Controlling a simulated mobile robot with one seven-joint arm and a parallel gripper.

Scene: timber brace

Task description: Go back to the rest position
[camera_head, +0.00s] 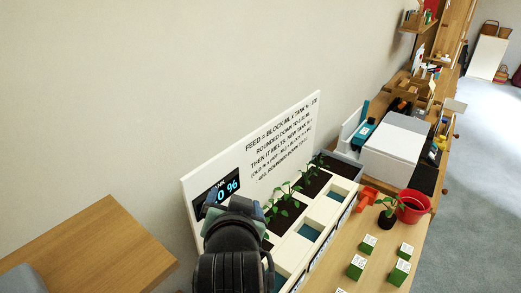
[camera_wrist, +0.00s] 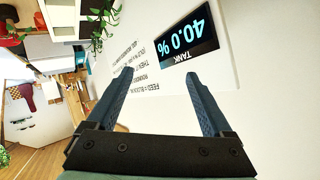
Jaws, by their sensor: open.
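My gripper (camera_wrist: 149,78) is open in the wrist view, its two blue fingers spread with nothing between them. Beyond them is a white sign board (camera_wrist: 245,70), seen upside down, with a dark tank display (camera_wrist: 188,42) reading 40.0 %. In the head view my dark wrist stands in front of the lower left part of the sign board (camera_head: 265,140) and partly covers the display (camera_head: 222,190). The fingers are not clearly visible there. I cannot tell how far the gripper is from the board.
A planter (camera_head: 318,232) with seedlings in dark soil runs below the board. Several green and white blocks (camera_head: 357,267), a red pot (camera_head: 413,206) and a small potted plant (camera_head: 388,213) stand to its right. A wooden surface (camera_head: 95,250) lies left. Grey floor (camera_head: 480,190) is open at right.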

